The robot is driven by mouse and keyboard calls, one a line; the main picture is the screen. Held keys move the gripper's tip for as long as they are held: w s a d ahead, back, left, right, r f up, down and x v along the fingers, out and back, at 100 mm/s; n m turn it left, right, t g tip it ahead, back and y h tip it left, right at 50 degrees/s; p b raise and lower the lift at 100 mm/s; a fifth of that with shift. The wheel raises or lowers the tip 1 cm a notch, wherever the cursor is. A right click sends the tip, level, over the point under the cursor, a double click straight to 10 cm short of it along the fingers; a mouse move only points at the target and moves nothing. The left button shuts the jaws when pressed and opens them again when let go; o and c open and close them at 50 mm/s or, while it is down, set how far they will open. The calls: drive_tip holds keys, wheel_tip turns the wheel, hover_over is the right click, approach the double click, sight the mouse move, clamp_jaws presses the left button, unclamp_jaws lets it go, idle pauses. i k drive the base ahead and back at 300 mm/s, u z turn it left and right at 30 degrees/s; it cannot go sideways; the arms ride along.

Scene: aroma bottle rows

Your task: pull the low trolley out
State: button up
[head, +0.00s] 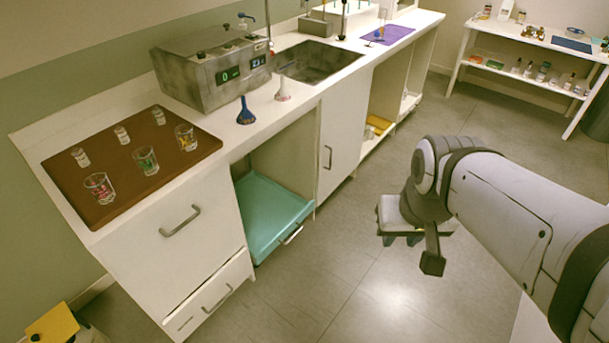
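The low trolley (272,215) looks like a teal flat tray in the open bay under the white counter, between the drawer unit and a closed cupboard door. A pale bar handle (291,235) sits on its front edge, facing the aisle. Its back part is in the shade of the bay. My gripper (402,240) hangs over the floor to the right of the trolley, well apart from the handle. Its two dark fingers show spread apart below the pale gripper body, with nothing seen between them.
The counter carries a brown board (130,165) with several glasses, a metal device (212,68) with green displays, two small funnel-like items and a sink (318,62). A white shelf (535,45) with bottles stands at the back right. The floor (340,265) before the trolley is clear.

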sight(269, 212)
drive_tip(key=u, duration=0.15)
drive_tip(key=i, duration=0.85)
drive_tip(key=z, duration=0.05)
